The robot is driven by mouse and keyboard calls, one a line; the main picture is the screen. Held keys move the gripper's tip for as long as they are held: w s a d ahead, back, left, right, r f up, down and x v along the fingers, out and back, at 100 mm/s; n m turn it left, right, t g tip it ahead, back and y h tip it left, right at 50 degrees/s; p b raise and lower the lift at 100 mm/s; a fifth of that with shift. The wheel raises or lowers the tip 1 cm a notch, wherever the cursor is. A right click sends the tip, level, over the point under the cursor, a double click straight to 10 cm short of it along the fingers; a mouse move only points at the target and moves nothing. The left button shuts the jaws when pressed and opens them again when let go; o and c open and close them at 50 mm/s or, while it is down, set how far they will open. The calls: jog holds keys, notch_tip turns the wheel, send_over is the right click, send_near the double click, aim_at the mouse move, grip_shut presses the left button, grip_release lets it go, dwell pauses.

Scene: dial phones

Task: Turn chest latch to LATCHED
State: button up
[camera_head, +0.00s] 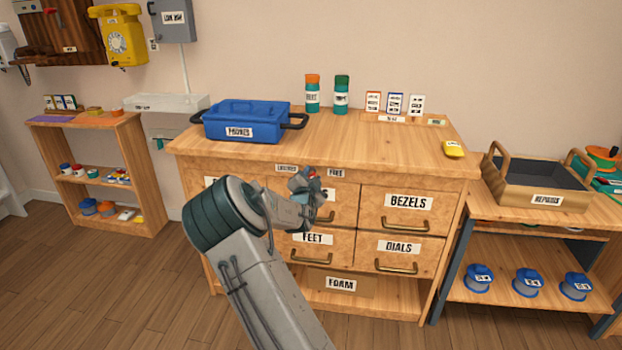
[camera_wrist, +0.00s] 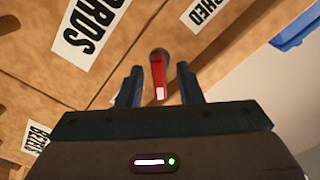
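The chest latch (camera_wrist: 158,75) is a short red lever with a dark round pivot and a pale tip, on the wooden chest front (camera_head: 345,240). In the wrist view my gripper (camera_wrist: 159,88) is open, with one finger on each side of the lever and a visible gap to each. A partly cut label ending in "CHED" (camera_wrist: 208,8) is above and right of the lever. In the head view my gripper (camera_head: 312,186) is at the upper chest front, below two small labels, the right one reading FREE (camera_head: 336,173).
Drawers marked BEZELS (camera_head: 409,202), FEET (camera_head: 313,238) and DIALS (camera_head: 398,247) have protruding handles. A blue box (camera_head: 247,117) with side handles stands on the chest top. A wooden tray (camera_head: 540,198) is on the right bench. Open floor lies left of the chest.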

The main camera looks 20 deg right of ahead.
grip_shut()
jog(key=shift+n, duration=0.3)
jog(key=n+b, duration=0.2)
jog(key=n, duration=0.1)
jog(key=shift+a+n, duration=0.1)
jog(key=shift+n, duration=0.2)
jog(key=n, duration=0.4)
jog(key=shift+w+a+n+b, duration=0.1)
jog(key=shift+w+n+b, duration=0.05)
jog(key=shift+n+b, duration=0.15)
jog(key=n, duration=0.4)
jog(key=shift+a, duration=0.15)
jog(key=n, duration=0.5)
jog(key=shift+w, duration=0.1)
